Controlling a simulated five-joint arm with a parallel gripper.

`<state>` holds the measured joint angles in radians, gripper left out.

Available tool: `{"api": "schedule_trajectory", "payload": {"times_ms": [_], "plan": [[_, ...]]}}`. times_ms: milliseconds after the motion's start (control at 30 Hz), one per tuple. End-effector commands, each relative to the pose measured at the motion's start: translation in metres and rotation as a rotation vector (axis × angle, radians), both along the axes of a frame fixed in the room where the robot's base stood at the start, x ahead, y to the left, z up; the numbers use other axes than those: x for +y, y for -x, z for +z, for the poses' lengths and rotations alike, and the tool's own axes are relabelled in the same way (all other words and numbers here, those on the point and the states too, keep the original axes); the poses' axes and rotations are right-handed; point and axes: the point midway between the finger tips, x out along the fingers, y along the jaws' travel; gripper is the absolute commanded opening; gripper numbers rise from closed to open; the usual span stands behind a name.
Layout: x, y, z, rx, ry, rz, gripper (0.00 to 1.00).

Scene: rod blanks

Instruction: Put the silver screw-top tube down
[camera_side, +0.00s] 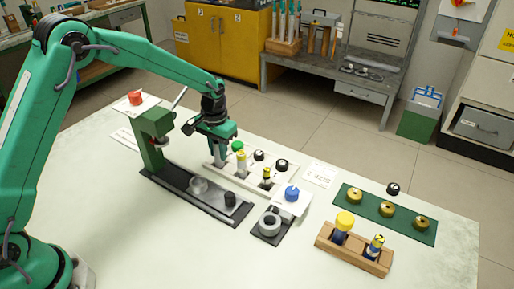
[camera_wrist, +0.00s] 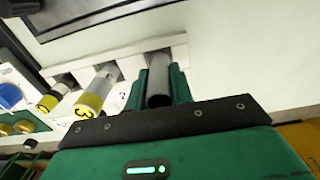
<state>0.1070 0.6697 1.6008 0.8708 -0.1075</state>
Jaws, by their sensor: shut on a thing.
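My gripper (camera_side: 220,150) is over the left end of a white rack (camera_side: 283,188) in the side view. In the wrist view, my gripper (camera_wrist: 158,90) is shut on the silver tube (camera_wrist: 158,78), with a green jaw on each side. The tube's open, dark end faces the camera and no cap shows on it. Its far end meets the rack at a slot; I cannot tell whether it rests on the bottom. In the side view the tube is mostly hidden by my gripper.
Two yellow-banded tubes (camera_wrist: 95,92) (camera_wrist: 52,97) stand in the rack beside it. A green press (camera_side: 152,140) stands left of my gripper. Loose black caps (camera_side: 281,164) lie behind the rack. A wooden block (camera_side: 352,254) and green mat (camera_side: 385,214) are at right.

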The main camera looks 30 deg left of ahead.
Motion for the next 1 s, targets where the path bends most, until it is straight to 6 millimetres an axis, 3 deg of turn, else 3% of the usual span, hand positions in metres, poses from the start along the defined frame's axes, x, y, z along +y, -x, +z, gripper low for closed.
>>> {"api": "schedule_trajectory", "payload": {"times_ms": [133, 167, 267, 733, 1000], "plan": [[0.0, 0.0, -0.003, 0.0, 0.0, 0.0, 0.0], [0.0, 0.0, -0.003, 0.001, 0.0, 0.0, 0.25], [0.0, 0.0, -0.003, 0.0, 0.0, 0.0, 0.44], [0.0, 0.0, 0.003, -0.001, 0.0, 0.0, 0.45], [0.0, -0.001, 0.031, -0.003, 0.0, 0.0, 0.45]]}}
